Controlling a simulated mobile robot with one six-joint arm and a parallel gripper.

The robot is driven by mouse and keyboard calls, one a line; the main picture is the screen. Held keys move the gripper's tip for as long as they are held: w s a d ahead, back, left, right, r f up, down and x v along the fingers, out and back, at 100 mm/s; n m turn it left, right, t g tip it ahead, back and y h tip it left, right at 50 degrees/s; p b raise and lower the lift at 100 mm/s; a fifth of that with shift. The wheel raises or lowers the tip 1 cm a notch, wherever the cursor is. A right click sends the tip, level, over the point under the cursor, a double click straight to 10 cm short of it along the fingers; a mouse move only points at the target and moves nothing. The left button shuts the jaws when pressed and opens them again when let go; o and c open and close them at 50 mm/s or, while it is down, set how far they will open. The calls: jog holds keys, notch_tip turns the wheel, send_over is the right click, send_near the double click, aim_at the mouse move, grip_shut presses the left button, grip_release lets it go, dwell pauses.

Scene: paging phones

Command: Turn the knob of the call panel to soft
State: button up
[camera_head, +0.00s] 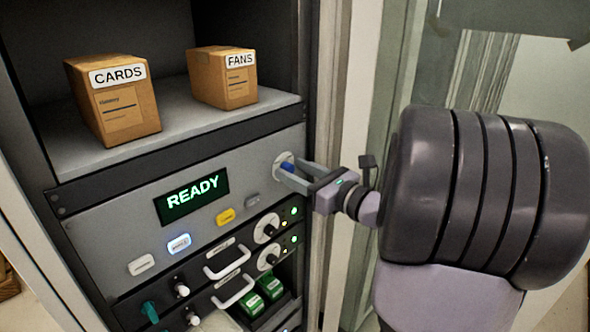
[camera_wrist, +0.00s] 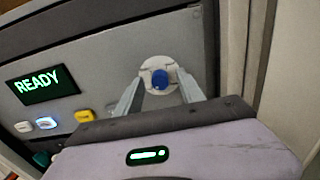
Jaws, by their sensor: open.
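The grey call panel (camera_head: 100,225) has a lit display reading READY (camera_head: 192,195). Its blue knob (camera_head: 287,167) sits on a pale round plate at the panel's right end. The knob also shows in the wrist view (camera_wrist: 160,80), on its pale disc with small marks too small to read. My gripper (camera_head: 288,175) is open, with its two fingers reaching to the panel on either side of the knob. In the wrist view the fingers (camera_wrist: 160,88) stand left and right of the knob, with gaps between. Whether the fingertips touch the plate I cannot tell.
Buttons, including a yellow one (camera_head: 226,216) and a blue-lit one (camera_head: 179,244), line the panel below the display. Drawer units with handles (camera_head: 225,262) and dials sit underneath. CARDS (camera_head: 128,112) and FANS (camera_head: 238,88) boxes stand on the shelf above. A cabinet post (camera_head: 335,100) is close on the right.

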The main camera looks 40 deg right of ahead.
grip_shut()
jog(key=shift+r+m+p, duration=0.1)
jog(key=shift+m+p, duration=0.2)
jog(key=shift+p, duration=0.2)
jog(key=m+p, duration=0.3)
jog(key=shift+r+p, duration=0.15)
jog(key=shift+p, duration=0.15)
jog(key=m+p, duration=0.5)
jog(key=p, duration=0.1)
jog(key=shift+m, duration=0.3)
jog(key=m+p, duration=0.5)
jog(key=p, duration=0.1)
jog(key=shift+d, duration=0.1)
jog(key=m+p, duration=0.3)
jog(key=shift+f, duration=0.3)
jog(key=shift+f+m+p, duration=0.1)
jog(key=shift+m+p, duration=0.25)
jog(key=shift+m, duration=0.05)
